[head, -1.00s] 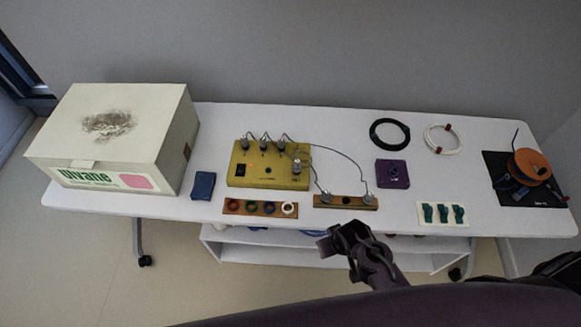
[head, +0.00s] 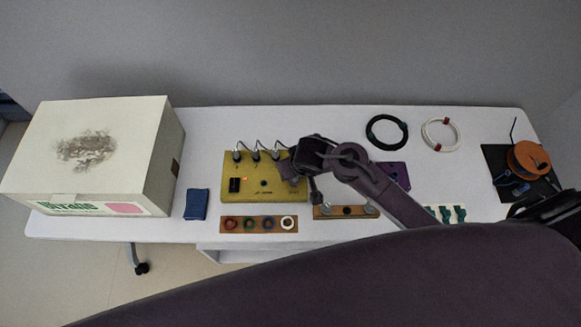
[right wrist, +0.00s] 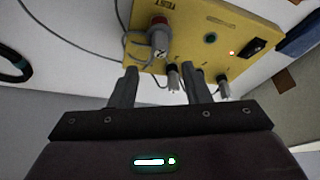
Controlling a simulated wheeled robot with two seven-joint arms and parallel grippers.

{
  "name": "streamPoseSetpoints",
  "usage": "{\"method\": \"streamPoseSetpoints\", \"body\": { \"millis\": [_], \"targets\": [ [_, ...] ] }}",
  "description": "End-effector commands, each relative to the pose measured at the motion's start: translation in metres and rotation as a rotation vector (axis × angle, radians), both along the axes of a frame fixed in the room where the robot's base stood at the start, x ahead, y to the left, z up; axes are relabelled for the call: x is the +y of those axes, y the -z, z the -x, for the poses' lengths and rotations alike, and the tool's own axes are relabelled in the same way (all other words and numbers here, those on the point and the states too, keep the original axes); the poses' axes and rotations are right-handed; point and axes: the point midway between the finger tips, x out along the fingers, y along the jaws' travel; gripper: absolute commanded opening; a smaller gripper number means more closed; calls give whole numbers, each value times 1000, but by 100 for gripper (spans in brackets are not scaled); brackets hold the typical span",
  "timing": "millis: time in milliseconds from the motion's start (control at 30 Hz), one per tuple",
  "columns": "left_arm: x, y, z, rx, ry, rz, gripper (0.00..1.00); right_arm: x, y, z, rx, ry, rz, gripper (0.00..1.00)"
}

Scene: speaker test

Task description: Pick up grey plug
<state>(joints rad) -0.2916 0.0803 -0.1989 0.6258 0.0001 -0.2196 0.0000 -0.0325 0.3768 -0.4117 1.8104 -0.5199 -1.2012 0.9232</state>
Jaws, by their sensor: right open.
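The yellow box (head: 232,188) carries several grey plugs with grey cables. One plug (head: 237,155) and another (head: 255,155) stand at its back edge. In the right wrist view a grey plug with a red collar (right wrist: 159,38) stands on the yellow box (right wrist: 200,30), beyond my fingertips. Two other grey plugs (right wrist: 173,77) (right wrist: 223,88) show lower there. My right gripper (right wrist: 160,72) is open, fingers either side of the view's middle. In the head view my right gripper (head: 290,172) hangs over the box's right end and hides that part. My left gripper is not in view.
A wooden strip (head: 330,214) with plugs lies in front, under my right arm. A strip with coloured rings (head: 259,232), a blue block (head: 196,204) and a large white carton (head: 150,140) are to the left. A purple block (head: 397,172) and cable coils (head: 371,131) are right.

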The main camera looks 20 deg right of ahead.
Motion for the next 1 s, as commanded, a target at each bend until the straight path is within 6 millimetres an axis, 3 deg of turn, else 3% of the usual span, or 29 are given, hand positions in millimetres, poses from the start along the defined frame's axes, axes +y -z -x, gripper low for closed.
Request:
{"method": "streamPoseSetpoints", "body": {
  "millis": [400,567,800,1000],
  "targets": [
    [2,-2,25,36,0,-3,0,2,53,-15,1,1,2,43],
    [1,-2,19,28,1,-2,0,3,66,-20,0,1,1,43],
    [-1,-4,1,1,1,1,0,3,68,-20,0,1,0,43],
    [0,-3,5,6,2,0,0,3,68,-20,0,1,0,18]
  ]
}}
